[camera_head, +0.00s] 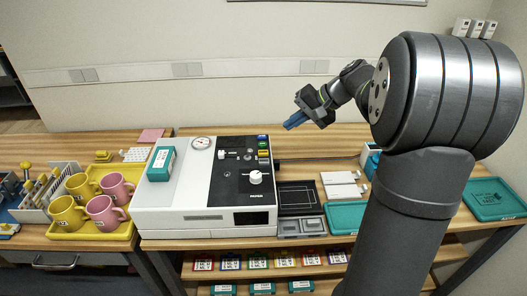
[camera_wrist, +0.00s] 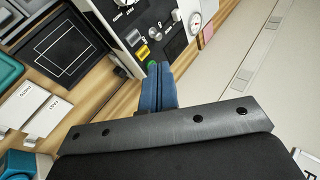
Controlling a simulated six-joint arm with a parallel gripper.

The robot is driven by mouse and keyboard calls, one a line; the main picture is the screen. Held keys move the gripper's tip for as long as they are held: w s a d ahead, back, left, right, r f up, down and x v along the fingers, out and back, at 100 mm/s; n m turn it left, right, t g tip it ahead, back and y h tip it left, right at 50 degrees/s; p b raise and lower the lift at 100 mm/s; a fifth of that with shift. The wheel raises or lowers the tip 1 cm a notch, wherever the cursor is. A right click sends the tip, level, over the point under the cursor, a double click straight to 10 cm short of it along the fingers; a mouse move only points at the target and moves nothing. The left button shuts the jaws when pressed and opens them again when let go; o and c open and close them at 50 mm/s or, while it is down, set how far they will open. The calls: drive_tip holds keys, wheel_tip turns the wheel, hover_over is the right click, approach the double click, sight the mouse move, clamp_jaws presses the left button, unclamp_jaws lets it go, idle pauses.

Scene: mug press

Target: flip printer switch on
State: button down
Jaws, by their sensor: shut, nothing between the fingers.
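The printer (camera_head: 205,210) is a white machine with a dark control panel, standing on the wooden table left of centre in the head view. Its panel carries a white knob (camera_head: 256,177), a yellow button (camera_head: 263,153), a green light and small toggles (camera_head: 226,154). The panel (camera_wrist: 150,22) also shows in the wrist view, with the yellow button (camera_wrist: 142,51) and a dark switch beside it. My gripper (camera_head: 290,124) is shut and empty, its blue fingers in the air beyond the printer's back right corner. In the wrist view the fingertips (camera_wrist: 166,68) overlap the panel's edge; contact cannot be told.
A teal box (camera_head: 161,164) lies on the printer's left top beside a round gauge (camera_head: 201,142). A yellow tray (camera_head: 100,234) with pink and yellow mugs stands left. Black and teal trays (camera_head: 346,217) and white cards (camera_head: 342,185) lie right. The wall rises behind the table.

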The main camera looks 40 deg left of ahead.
sight(250, 155)
wheel_tip(250, 155, down, 9)
drive_tip(key=w+a+m+g+y, duration=0.1)
drive_tip(key=w+m+g+y, duration=0.1)
drive_tip(key=m, duration=1.6)
drive_tip(key=shift+w+a+f+m+g+y, duration=0.15)
drive_tip(key=shift+w+a+m+g+y, duration=0.15)
drive_tip(key=shift+w+m+g, duration=0.1)
drive_tip(key=shift+s, duration=0.1)
drive_tip(key=x, duration=1)
drive_tip(key=shift+h, duration=0.4)
